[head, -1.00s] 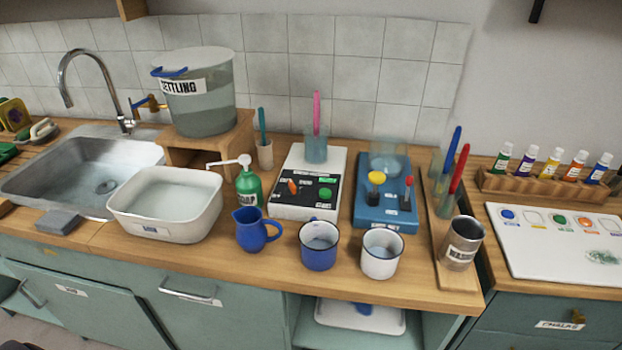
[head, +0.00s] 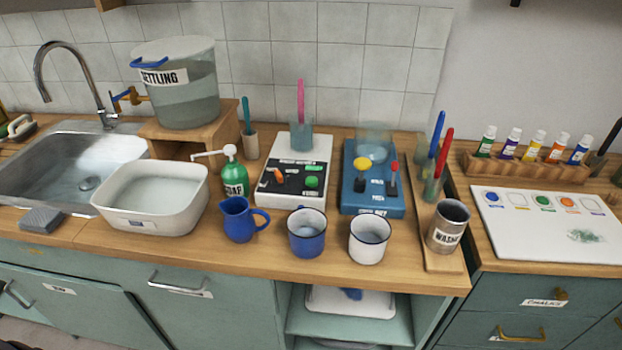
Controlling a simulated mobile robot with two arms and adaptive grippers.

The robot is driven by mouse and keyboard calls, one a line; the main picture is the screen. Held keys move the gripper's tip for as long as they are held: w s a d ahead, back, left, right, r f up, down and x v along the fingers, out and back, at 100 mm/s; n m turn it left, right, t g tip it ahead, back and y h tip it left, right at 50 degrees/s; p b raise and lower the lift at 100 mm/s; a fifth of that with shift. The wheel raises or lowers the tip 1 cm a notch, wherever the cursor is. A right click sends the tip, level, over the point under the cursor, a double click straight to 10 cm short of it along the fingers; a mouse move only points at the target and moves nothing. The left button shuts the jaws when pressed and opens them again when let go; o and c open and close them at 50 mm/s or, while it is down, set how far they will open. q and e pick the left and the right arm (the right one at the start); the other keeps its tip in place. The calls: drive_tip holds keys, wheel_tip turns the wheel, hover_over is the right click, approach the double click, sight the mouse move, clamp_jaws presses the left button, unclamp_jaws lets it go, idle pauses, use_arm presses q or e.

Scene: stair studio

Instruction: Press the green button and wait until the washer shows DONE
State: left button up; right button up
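A white box-shaped device (head: 318,150) with a black front panel stands on the counter. Its panel has a round green button (head: 312,182) at the right and an orange knob (head: 279,176) at the left. The panel lettering is too small to read, and I see no DONE. A clear beaker (head: 300,137) with a pink stick in it stands at the back of the device. Neither of my grippers is in view, and nothing touches the button.
A blue jug (head: 238,222) stands front left.

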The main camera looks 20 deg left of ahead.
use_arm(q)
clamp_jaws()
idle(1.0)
